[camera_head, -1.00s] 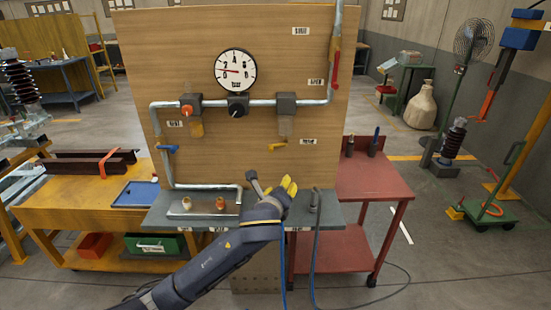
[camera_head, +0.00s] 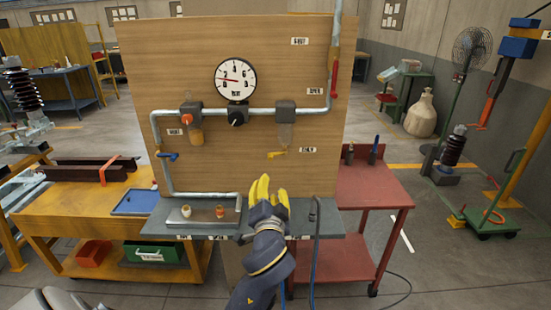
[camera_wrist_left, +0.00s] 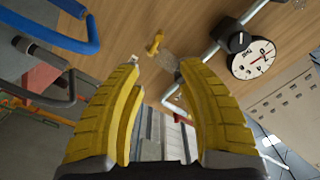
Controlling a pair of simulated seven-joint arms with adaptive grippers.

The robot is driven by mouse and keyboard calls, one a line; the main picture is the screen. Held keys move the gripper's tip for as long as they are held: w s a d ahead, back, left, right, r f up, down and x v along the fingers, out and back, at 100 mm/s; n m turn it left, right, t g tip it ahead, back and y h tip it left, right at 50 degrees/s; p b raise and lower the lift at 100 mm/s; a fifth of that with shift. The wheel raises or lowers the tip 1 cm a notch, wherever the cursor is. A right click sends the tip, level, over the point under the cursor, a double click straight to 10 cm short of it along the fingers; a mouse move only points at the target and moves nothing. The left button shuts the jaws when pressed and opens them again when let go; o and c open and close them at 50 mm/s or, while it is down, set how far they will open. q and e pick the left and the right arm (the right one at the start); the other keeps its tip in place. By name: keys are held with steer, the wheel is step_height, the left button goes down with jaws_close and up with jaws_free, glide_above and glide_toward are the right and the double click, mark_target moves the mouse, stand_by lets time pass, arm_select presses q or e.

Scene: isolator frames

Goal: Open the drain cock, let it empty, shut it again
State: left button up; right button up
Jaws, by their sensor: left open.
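A small yellow lever cock (camera_head: 276,155) sits on the wooden panel (camera_head: 225,70) below the clear right-hand bowl (camera_head: 284,133). A blue lever cock (camera_head: 167,156) is at the lower left, near the pipe. The labels are too small to read, so I cannot tell which is the drain cock. My left gripper (camera_head: 271,190) is open and empty, below the yellow lever and apart from it. In the left wrist view the yellow lever (camera_wrist_left: 154,43) shows beyond and between the spread fingers (camera_wrist_left: 160,70). My right gripper is not in view.
A pressure gauge (camera_head: 236,79) and a black knob (camera_head: 237,115) are on the panel. An amber-filled bowl (camera_head: 195,135) hangs at left. A red lever (camera_head: 335,77) is on the right pipe. Two small fittings stand on the grey shelf (camera_head: 163,228). A hose hangs at the shelf's right.

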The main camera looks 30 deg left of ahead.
mark_target(271, 161)
arm_select(q)
steer(key=x, duration=1.7)
steer(key=shift+w+a, duration=0.15)
steer(key=shift+w, duration=0.05)
steer(key=shift+c, duration=0.4)
steer(key=shift+r, duration=0.1)
jaws_close()
steer(key=shift+o, duration=0.4)
jaws_free()
steer(key=v, duration=1.2)
